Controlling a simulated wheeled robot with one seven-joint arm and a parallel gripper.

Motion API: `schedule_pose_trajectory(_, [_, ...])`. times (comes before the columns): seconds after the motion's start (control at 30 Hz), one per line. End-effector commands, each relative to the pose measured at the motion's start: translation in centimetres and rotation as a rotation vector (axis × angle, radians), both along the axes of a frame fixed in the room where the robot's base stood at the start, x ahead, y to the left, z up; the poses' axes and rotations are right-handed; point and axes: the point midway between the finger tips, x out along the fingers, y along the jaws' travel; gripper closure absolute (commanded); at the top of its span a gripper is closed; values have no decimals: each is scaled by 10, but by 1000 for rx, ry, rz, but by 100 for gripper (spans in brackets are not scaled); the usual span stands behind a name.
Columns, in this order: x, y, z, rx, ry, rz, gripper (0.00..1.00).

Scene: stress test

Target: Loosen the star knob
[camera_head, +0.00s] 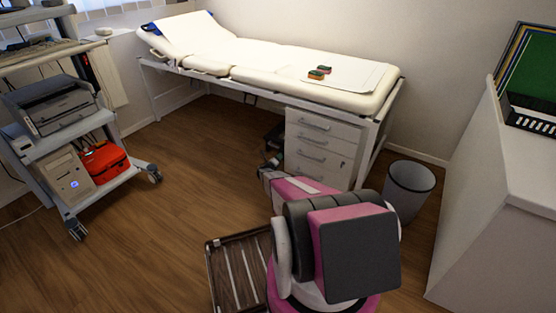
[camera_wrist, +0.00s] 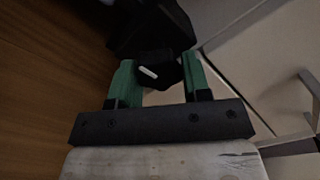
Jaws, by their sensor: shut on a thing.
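The star knob (camera_wrist: 169,73) is dark, with a white mark on its face, in the wrist view. It sits between the two green fingers of my gripper (camera_wrist: 158,76), which is shut on it. The knob's outline is too dark to make out its lobes. A larger black body (camera_wrist: 150,28) lies just beyond the knob. In the head view a dark object (camera_head: 274,137) stands on the floor under the couch, left of the drawers.
A white drawer cabinet (camera_head: 323,143) stands close on the right of my gripper, its handles sticking out. The padded couch (camera_head: 240,58) is above and behind. A grey bin (camera_head: 409,188) stands right of the cabinet. A wheeled cart (camera_head: 120,182) is at left. Wooden floor (camera_head: 175,200) is clear between.

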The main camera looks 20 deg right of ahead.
Motion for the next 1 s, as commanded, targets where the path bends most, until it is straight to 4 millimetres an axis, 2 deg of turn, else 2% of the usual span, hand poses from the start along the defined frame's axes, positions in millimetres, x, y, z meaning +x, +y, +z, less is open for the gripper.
schedule_pose_trajectory(0.1, [0, 0, 0, 0, 1, 1, 80])
schedule_pose_trajectory(0.13, [0, 0, 0, 0, 1, 1, 50])
schedule_pose_trajectory(0.2, [0, 0, 0, 0, 1, 1, 31])
schedule_pose_trajectory(0.67, [-5, 7, 0, 0, 0, 1, 31])
schedule_pose_trajectory(0.87, [-22, 27, 1, 0, 0, 1, 31])
schedule_pose_trajectory(1.0, [-39, 49, 1, 1, 1, 3, 31])
